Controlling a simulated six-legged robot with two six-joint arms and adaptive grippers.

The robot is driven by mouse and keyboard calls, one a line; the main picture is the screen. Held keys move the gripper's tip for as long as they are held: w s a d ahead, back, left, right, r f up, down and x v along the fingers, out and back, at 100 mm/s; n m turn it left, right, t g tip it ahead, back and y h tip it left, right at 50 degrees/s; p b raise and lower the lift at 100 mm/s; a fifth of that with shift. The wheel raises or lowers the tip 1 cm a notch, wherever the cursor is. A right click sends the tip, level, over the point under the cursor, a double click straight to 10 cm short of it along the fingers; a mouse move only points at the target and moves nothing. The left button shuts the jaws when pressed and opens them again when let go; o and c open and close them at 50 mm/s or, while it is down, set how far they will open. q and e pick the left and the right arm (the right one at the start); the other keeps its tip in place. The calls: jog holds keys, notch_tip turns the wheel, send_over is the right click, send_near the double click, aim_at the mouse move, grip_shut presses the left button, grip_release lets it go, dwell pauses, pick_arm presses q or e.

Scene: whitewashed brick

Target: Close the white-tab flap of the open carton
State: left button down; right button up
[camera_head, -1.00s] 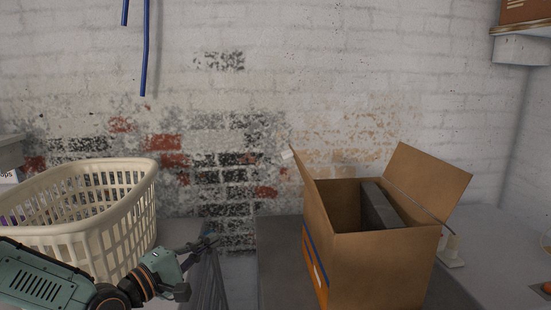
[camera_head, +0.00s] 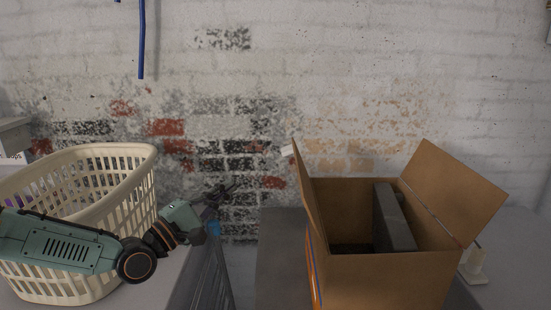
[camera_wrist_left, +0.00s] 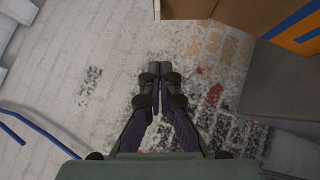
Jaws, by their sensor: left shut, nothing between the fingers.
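The open carton (camera_head: 385,282) is brown cardboard and stands on a dark grey surface at the right of the head view. Its left flap (camera_head: 307,195) stands nearly upright and carries a small white tab (camera_head: 287,150) near its top. Its right flap (camera_head: 452,190) leans outward, open. A dark grey block (camera_head: 393,220) is inside. My left gripper (camera_head: 230,190) is left of the carton, apart from the flap, shut and empty. In the left wrist view its fingers (camera_wrist_left: 158,72) are together, with part of the carton (camera_wrist_left: 235,12) at the top right. My right gripper is not in view.
A cream laundry basket (camera_head: 128,205) stands at the left, beside and behind my left arm. A dark crumpled bag-like thing (camera_head: 207,275) lies below the gripper. A small white object (camera_head: 474,265) stands right of the carton. Blue cables (camera_head: 141,45) hang on the brick wall.

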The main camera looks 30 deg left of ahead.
aim_at(282, 151)
pick_arm(q)
jog(key=d+b+x, duration=0.1)
jog(key=b+x, duration=0.1)
jog(key=x, duration=0.4)
jog(key=s+d+r+b+x, duration=0.1)
jog(key=b+x, duration=0.2)
jog(key=x, duration=0.3)
jog(key=shift+w+d+b, duration=0.15)
jog(key=shift+d+b, duration=0.15)
jog(key=shift+d, duration=0.05)
jog(key=shift+r, duration=0.2)
dwell(0.4)
